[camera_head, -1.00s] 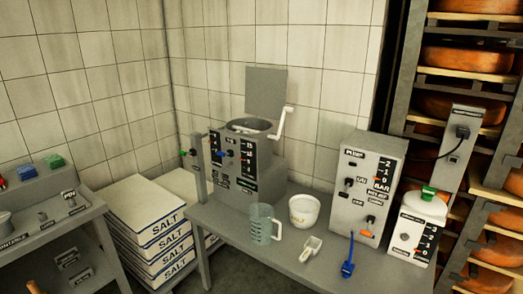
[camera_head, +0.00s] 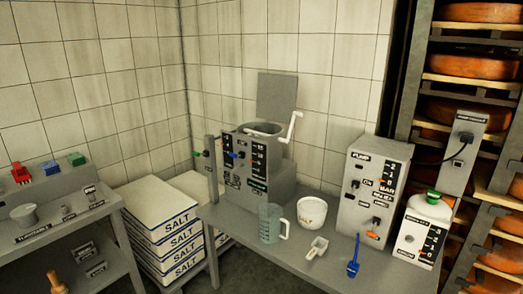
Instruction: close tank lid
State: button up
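The tank (camera_head: 255,172) is a grey box with black labelled panels and small levers, standing at the left end of the grey table. Its lid (camera_head: 276,97) is a flat grey square plate, raised upright behind the round opening (camera_head: 260,129). A white crank handle (camera_head: 291,127) sticks up at the tank's right side. My gripper is not in view.
On the table (camera_head: 309,268) stand a clear measuring jug (camera_head: 271,224), a white tub (camera_head: 311,212), a white scoop (camera_head: 317,246), a blue brush-like tool (camera_head: 354,256), a pump box (camera_head: 371,193) and a white canister (camera_head: 424,231). Salt sacks (camera_head: 168,226) are stacked left. Cheese shelves (camera_head: 471,95) stand right.

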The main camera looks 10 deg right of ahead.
aim_at(277, 94)
jog(key=u, duration=0.05)
jog(key=i, duration=0.95)
jog(key=z, duration=0.05)
